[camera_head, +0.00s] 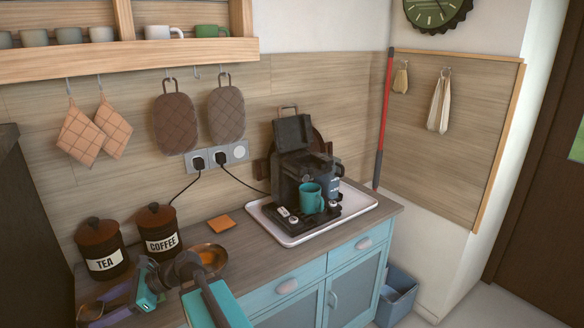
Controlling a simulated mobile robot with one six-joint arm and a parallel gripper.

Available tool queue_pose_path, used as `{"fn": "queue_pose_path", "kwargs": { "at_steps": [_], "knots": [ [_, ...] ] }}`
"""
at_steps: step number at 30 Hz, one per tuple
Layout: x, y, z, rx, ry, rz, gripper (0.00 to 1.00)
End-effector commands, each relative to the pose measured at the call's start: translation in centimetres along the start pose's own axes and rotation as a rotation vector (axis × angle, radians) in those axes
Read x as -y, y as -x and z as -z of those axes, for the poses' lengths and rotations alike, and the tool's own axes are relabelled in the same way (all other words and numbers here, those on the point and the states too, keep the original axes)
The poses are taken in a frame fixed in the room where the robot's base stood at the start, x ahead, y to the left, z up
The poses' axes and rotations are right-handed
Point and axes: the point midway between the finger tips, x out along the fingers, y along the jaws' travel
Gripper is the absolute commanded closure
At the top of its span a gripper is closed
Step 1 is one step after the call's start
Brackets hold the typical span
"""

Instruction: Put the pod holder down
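My gripper (106,312) is low at the left, over or beside the front of the counter below the tea canister. Its fingers are small and blurred, and I cannot tell how far apart they are. A small brownish rounded thing (90,311) shows at the fingertips. It may be the pod holder, but its shape and whether it is gripped are unclear. The black coffee machine (291,165) stands at the back right with its lid raised. A teal mug (311,198) stands at its front.
The tea canister (103,262) and coffee canister (160,242) stand close behind my arm. A copper-coloured bowl (214,257) is partly hidden by my arm. An orange square (221,224) lies on the counter (262,254). A white tray (357,209) bears the machine. Counter between the bowl and tray is clear.

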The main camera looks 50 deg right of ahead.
Motion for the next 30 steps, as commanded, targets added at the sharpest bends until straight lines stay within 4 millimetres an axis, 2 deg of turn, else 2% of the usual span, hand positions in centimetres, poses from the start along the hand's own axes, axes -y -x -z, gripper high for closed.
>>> {"fn": "queue_pose_path", "kwargs": {
  "at_steps": [11, 17, 23, 30],
  "knots": [
    [1.0, 1.3, 0.4, 0.000, -0.009, 0.023, 0.67],
    [2.7, 3.6, 0.3, -0.003, -0.027, 0.068, 0.67],
    [5.8, 8.6, -0.1, -0.010, -0.066, 0.161, 0.67],
    [9.6, 16.3, -0.4, -0.018, -0.125, 0.299, 0.67]
  ]
}}
